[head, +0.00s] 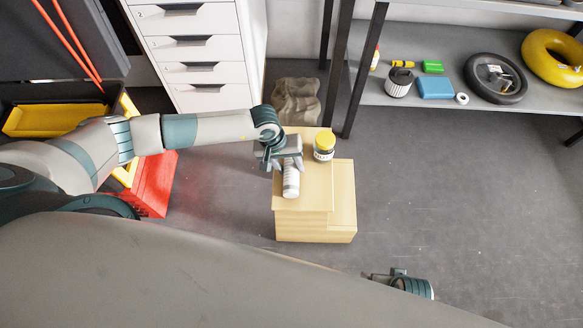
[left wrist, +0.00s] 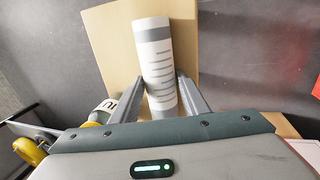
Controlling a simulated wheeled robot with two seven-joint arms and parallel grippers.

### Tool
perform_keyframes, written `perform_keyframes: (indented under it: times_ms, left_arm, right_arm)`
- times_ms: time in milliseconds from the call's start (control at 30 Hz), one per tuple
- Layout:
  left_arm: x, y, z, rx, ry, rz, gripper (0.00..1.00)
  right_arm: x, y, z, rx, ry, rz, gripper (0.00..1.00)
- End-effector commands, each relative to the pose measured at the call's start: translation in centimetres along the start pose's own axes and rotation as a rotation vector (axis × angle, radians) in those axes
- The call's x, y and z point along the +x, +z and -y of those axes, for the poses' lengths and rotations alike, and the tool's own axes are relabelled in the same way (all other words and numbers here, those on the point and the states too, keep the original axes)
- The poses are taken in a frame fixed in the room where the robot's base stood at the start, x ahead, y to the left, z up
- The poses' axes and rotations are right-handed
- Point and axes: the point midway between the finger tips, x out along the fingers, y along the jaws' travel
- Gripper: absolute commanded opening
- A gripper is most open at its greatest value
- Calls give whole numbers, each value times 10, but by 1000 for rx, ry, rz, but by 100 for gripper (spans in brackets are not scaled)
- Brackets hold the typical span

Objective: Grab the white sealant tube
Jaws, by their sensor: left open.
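The white sealant tube (head: 290,183), with grey bands and dark marks, is on the light wooden step stool (head: 315,193). In the left wrist view the tube (left wrist: 155,50) points away from my gripper, with its near end between the two fingers. My left gripper (head: 288,163) is open and over the tube's far end in the head view. Its fingers (left wrist: 161,88) lie on either side of the tube; whether they touch it I cannot tell. Part of my right arm's end (head: 400,283) shows at the bottom of the head view, its fingers unclear.
A jar with a yellow lid (head: 324,147) stands close right of my left gripper on the stool. A red crate (head: 150,185) is on the floor at left, white drawers (head: 200,55) behind. A grey shelf (head: 425,95) is at back right. The floor at right is clear.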

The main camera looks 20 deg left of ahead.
Motion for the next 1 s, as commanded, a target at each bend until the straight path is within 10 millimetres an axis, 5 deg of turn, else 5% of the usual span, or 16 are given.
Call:
perform_keyframes:
  times_ms: [367, 533, 1000]
  left_arm:
    - [0, 0, 0, 0, 0, 0, 41]
    - [-1, 0, 0, 0, 0, -1, 2]
    - [-12, -2, -3, 1, 1, -3, 2]
  right_arm:
    - [-1, 0, 1, -1, -1, 2, 84]
    - [-1, 1, 1, -1, -1, 4, 84]
    - [-1, 3, 1, -1, -1, 7, 84]
